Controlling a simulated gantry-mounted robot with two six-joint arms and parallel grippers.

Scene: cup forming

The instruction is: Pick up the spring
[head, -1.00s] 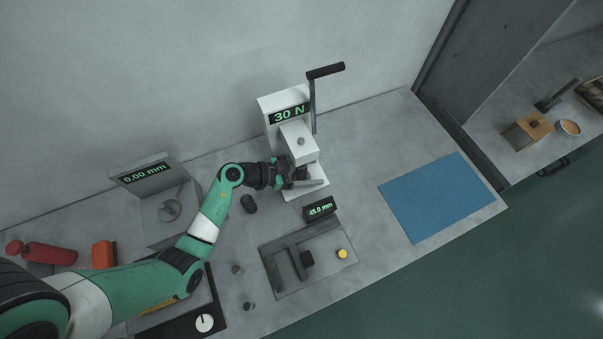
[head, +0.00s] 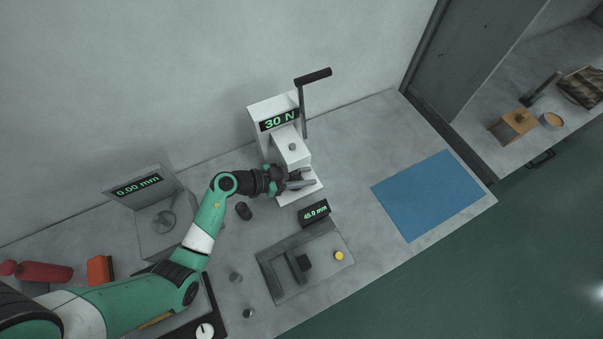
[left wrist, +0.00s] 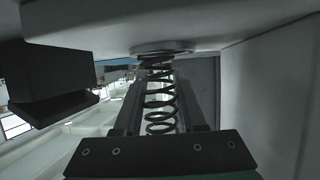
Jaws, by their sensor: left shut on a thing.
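The spring (left wrist: 160,92) is a dark wire coil. In the left wrist view it stands upright between the two fingers of my left gripper (left wrist: 160,105), close beneath the round pad (left wrist: 162,48) of the press head. Whether its top coil touches the pad is hard to tell. In the head view my left gripper (head: 291,180) reaches in from the left at the white press (head: 270,108), between its head and its base plate. It is shut on the spring, which the gripper and press head hide there. My right gripper is not in view.
The press reads "30 N" and has an upright lever with a black handle (head: 313,76). A "45.0 mm" display (head: 314,212) and grey fixture (head: 322,276) stand in front. A "0.00 mm" gauge (head: 138,184) is at left. A blue mat (head: 428,195) lies clear at right.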

